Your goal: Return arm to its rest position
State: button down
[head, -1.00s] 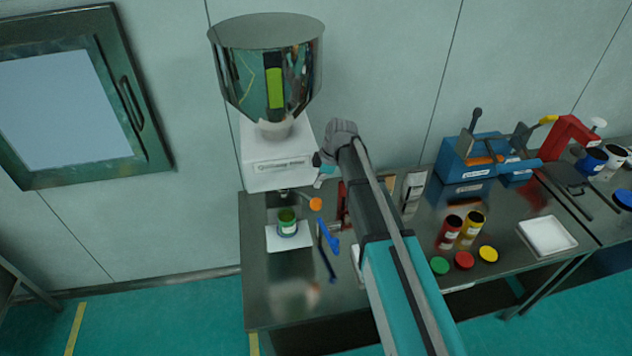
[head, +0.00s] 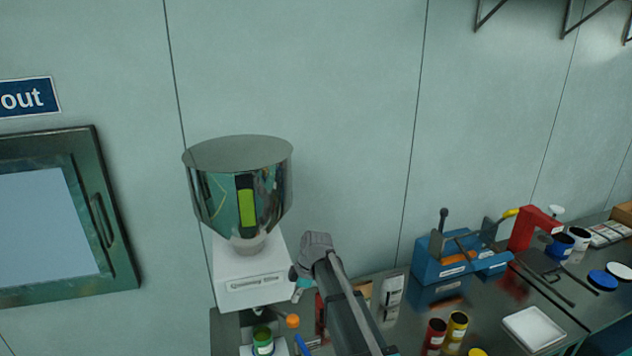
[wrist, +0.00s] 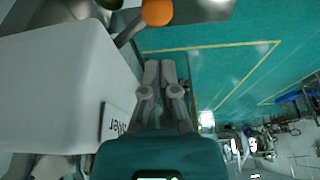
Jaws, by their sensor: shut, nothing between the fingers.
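My arm rises from the bottom of the head view to its wrist (head: 316,246), just right of the vibrating sieve's white body (head: 252,290). The steel hopper (head: 240,190) sits on top of that body. In the wrist view my gripper (wrist: 160,68) has its two grey fingers together, with nothing held. The white body (wrist: 65,75) fills the left side there, and the orange knob (wrist: 157,12) shows beyond the fingertips. In the head view the fingers are mostly hidden. A green can (head: 263,340) stands below the sieve, near the orange knob (head: 292,321).
The steel bench (head: 395,335) runs right. On it are a blue tool box (head: 450,268), red can (head: 435,333), yellow can (head: 456,326), white tray (head: 533,328) and a red clamp (head: 530,228). A wall hatch (head: 115,235) is at left.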

jog(key=s+d+f+m+h+b, duration=0.1)
jog(key=s+d+f+m+b, duration=0.7)
jog(key=d, duration=0.4)
jog(key=s+d+f+m+t+h+b, duration=0.1)
jog(key=s+d+f+m+h+b, duration=0.1)
jog(key=s+d+f+m+b, duration=0.6)
jog(key=shift+s+d+f+m+h, duration=0.3)
jog(key=shift+s+d+f+m, duration=0.65)
jog(key=shift+d+m, duration=1.4)
jog(key=shift+a, duration=0.1)
